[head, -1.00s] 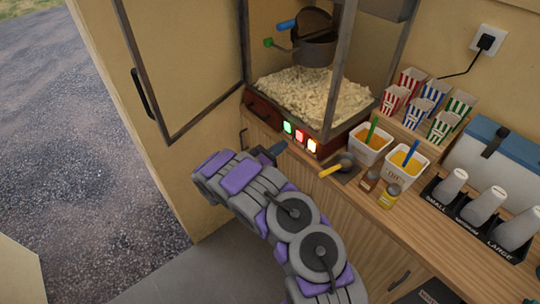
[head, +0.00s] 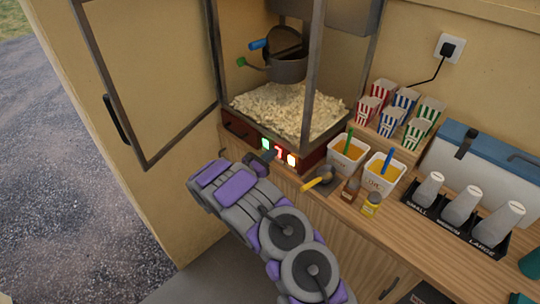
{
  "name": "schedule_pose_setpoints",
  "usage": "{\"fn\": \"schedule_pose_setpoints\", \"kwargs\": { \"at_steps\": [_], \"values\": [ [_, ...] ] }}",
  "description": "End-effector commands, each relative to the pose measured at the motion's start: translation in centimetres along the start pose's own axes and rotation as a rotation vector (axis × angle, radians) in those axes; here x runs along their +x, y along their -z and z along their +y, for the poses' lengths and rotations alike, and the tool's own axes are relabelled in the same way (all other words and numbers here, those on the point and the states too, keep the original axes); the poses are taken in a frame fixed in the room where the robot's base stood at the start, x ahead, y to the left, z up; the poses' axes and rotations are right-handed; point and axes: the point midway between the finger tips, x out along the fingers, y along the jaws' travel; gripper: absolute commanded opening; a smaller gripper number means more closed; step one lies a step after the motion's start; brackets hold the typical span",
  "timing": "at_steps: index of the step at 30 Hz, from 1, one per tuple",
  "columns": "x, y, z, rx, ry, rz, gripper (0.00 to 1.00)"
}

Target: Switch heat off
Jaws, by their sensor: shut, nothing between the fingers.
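The popcorn machine (head: 312,160) stands on the counter with a row of lit switches low on its red front. The green switch (head: 265,144) is at the left, the red switch (head: 279,152) in the middle and the orange switch (head: 292,160) at the right. My gripper (head: 271,156) is shut and empty, with its tip at the red switch and just below the green one. The tip partly hides the red switch, and I cannot tell whether they touch. No labels are readable on the switches.
The machine's glass door (head: 150,80) stands open at the left. A yellow-handled scoop (head: 318,180), sauce tubs (head: 382,177) and small shakers (head: 371,205) stand close to the right. Striped boxes (head: 405,99) and a cup holder (head: 455,226) are farther right.

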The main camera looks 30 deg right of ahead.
Motion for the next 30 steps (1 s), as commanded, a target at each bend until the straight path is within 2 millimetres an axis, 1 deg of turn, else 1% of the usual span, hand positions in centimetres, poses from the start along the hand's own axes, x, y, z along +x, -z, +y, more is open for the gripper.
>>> {"fn": "schedule_pose_setpoints", "kwargs": {
  "at_steps": [1, 5, 6, 13, 17, 20, 23, 27, 30],
  "values": [
    [0.5, -0.8, 0.0, 0.006, 0.002, 0.027, 0.00],
    [0.9, -1.1, -0.1, 0.006, 0.003, 0.127, 0.00],
    [0.9, -0.8, 0.0, 0.004, 0.000, 0.138, 0.00],
    [1.1, -0.4, -0.2, 0.002, 0.003, 0.138, 0.00],
    [0.3, -0.5, -0.2, 0.002, 0.003, 0.137, 0.00],
    [-1.1, -0.9, -0.3, 0.001, 0.001, 0.132, 0.00],
    [-3.1, -1.5, -0.3, -0.001, -0.003, 0.125, 0.00],
    [-6.7, -1.9, -0.1, -0.001, -0.006, 0.124, 0.00],
    [-8.7, -2.1, -0.2, 0.000, -0.007, 0.126, 0.00]
  ]
}}
